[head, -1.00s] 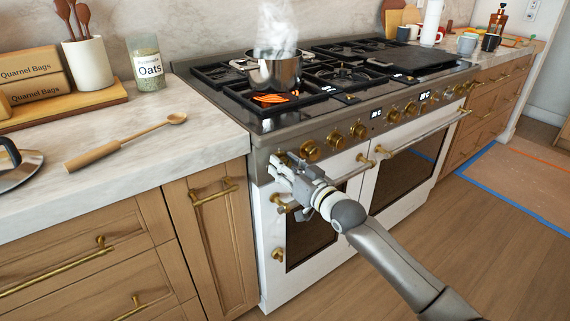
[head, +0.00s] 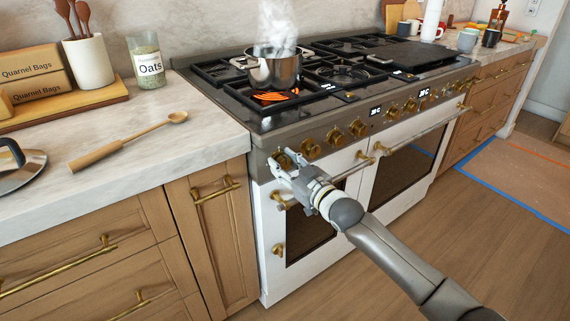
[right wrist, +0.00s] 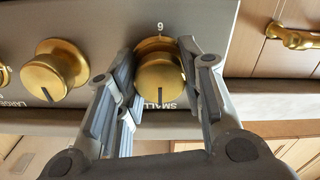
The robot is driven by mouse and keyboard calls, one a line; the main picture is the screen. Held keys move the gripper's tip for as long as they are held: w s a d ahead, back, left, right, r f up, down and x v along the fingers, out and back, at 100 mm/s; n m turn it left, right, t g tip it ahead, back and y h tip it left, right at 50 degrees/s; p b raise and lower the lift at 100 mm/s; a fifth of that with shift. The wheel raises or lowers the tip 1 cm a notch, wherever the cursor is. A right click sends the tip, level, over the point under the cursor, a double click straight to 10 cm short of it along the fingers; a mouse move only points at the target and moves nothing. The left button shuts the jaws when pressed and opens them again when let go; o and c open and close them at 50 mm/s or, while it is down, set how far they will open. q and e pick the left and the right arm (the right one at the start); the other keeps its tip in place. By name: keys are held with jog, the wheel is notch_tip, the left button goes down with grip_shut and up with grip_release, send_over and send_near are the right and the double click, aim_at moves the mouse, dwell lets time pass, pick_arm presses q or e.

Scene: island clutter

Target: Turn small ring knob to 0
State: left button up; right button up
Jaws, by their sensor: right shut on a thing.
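The small ring knob (right wrist: 160,78) is a round brass knob on the stove's front panel, above upside-down SMALL lettering in the right wrist view. A digit, 6 or 9, shows just above it, and a dark mark is on its face. In the head view the knob (head: 285,157) is the leftmost one, partly hidden by my gripper. My right gripper (right wrist: 160,70) has one finger on each side of the knob and is shut on it. In the head view my right gripper (head: 281,168) reaches the panel from the lower right. My left gripper is not in view.
A second brass knob (right wrist: 54,70), marked LARGE, sits close beside the held knob. A steaming pot (head: 273,70) stands over a glowing orange burner (head: 271,97). Oven door handles (head: 425,131) project below the panel. A wooden spoon (head: 130,141) lies on the left counter.

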jog(key=shift+f, duration=0.2)
jog(key=o, duration=0.9)
jog(key=shift+c, duration=0.2)
jog(key=shift+o, duration=0.9)
jog(key=shift+r, duration=0.15)
jog(key=shift+s, duration=0.1)
jog(key=v, duration=1.2)
